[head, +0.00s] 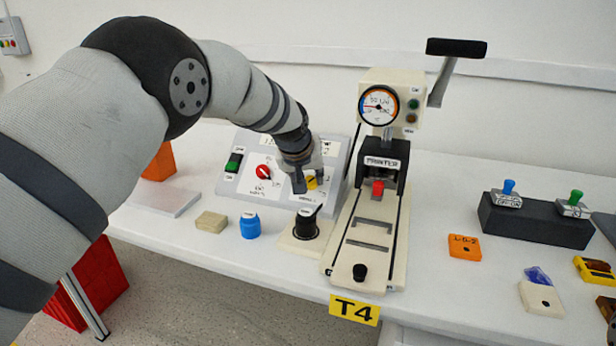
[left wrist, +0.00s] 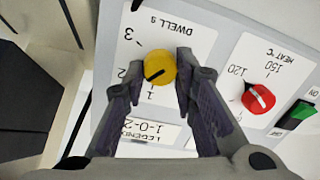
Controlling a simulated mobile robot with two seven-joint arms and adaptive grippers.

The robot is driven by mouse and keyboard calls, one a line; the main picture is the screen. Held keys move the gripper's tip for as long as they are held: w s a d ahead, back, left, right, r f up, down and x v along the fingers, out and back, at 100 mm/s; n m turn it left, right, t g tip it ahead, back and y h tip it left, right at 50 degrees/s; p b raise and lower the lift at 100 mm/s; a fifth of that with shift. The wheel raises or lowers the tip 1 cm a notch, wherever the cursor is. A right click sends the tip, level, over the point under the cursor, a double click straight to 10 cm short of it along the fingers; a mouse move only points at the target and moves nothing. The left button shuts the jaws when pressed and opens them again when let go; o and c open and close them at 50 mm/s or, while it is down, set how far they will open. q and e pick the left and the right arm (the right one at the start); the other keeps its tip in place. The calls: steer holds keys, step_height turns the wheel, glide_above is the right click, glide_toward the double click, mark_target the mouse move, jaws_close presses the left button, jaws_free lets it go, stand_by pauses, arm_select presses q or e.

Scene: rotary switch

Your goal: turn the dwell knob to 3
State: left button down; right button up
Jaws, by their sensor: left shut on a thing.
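In the left wrist view the panel is upside down, with 3, 2 and 1 printed around the knob. The knob's black pointer line aims to the picture's lower left, between the 2 and the 1. My left gripper (left wrist: 158,72) has one finger on each side of the knob and is shut on it. It also shows in the head view (head: 304,184).
A red heat knob (left wrist: 258,98) and a green switch (left wrist: 298,114) are beside it on the panel. The printer press (head: 383,165) stands close to the right. A black-topped round piece (head: 306,224), a blue jar (head: 250,226) and a tan block (head: 211,221) stand in front.

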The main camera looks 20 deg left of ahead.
arm_select(q)
steer(key=m, duration=0.4)
steer(key=shift+d+f+m, duration=0.1)
steer(key=shift+f+m, duration=0.05)
steer(key=shift+m, duration=0.15)
steer(key=m, duration=0.3)
steer(key=shift+s+f+m, duration=0.1)
steer(key=shift+m, duration=0.2)
steer(key=m, duration=0.4)
steer(key=shift+p, duration=0.35)
steer(key=shift+s+f+m+t, duration=0.15)
steer(key=shift+m+t, duration=0.15)
steer(key=shift+m, duration=1.5)
arm_select(e)
steer(key=shift+w+r, duration=0.5)
steer(key=shift+r, duration=0.05)
arm_select(q)
steer(key=shift+m, duration=0.3)
steer(key=c, duration=1.3)
jaws_free()
steer(key=shift+r, duration=0.2)
